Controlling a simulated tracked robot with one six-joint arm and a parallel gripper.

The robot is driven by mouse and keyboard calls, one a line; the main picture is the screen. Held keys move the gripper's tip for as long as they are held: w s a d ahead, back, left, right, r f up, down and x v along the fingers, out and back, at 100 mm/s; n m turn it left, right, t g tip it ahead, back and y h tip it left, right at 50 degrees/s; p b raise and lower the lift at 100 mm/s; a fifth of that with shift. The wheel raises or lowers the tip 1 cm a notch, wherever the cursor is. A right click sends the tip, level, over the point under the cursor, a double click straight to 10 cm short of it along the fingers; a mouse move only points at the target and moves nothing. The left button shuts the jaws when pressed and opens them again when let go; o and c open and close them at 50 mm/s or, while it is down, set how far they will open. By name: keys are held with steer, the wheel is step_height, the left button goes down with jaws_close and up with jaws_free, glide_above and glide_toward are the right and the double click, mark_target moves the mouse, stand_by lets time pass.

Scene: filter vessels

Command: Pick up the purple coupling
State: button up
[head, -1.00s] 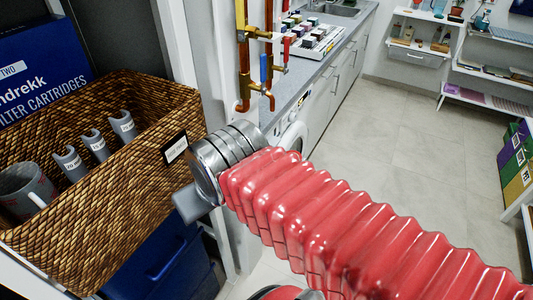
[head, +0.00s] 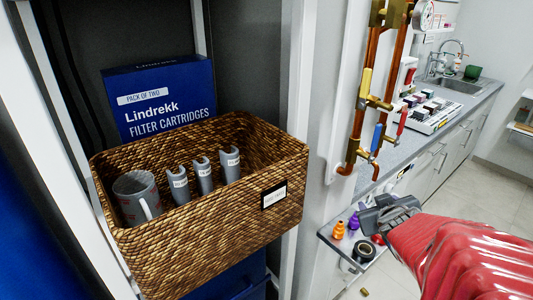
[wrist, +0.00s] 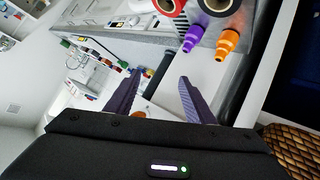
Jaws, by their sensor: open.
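The purple coupling (head: 354,222) stands on a small grey shelf in the head view, just left of my gripper (head: 372,214). In the wrist view the purple coupling (wrist: 192,39) shows near the top, right of centre, beyond my fingertips. There my gripper (wrist: 158,77) has its two fingers apart with nothing held between them. An orange coupling (head: 339,230) stands close to the left of the purple one; it also shows in the wrist view (wrist: 228,42).
A black ring (head: 364,252) and a red ring (head: 377,239) lie on the small shelf (head: 331,236) near the couplings. A wicker basket (head: 210,236) stands to the left, with a mug and grey clips inside. Copper pipes (head: 378,90) rise behind the shelf.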

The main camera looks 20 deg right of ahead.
steer(key=s+f+t+y, duration=0.3)
steer(key=s+f+y, duration=0.2)
steer(key=s+f, duration=0.2)
steer(key=shift+s+d+f+n+y, duration=0.3)
steer(key=shift+f+n+y, duration=0.1)
steer(key=shift+f, duration=0.15)
steer(key=shift+w, duration=0.1)
glide_toward(357, 222)
steer(key=shift+f+x, duration=0.25)
steer(key=shift+x, duration=1.85)
steer(key=shift+f, duration=0.1)
steer(key=shift+r+x, duration=0.15)
steer(key=shift+x, duration=1.1)
steer(key=shift+r+x, duration=0.15)
steer(key=shift+x, duration=1.1)
steer(key=shift+w+d, duration=0.1)
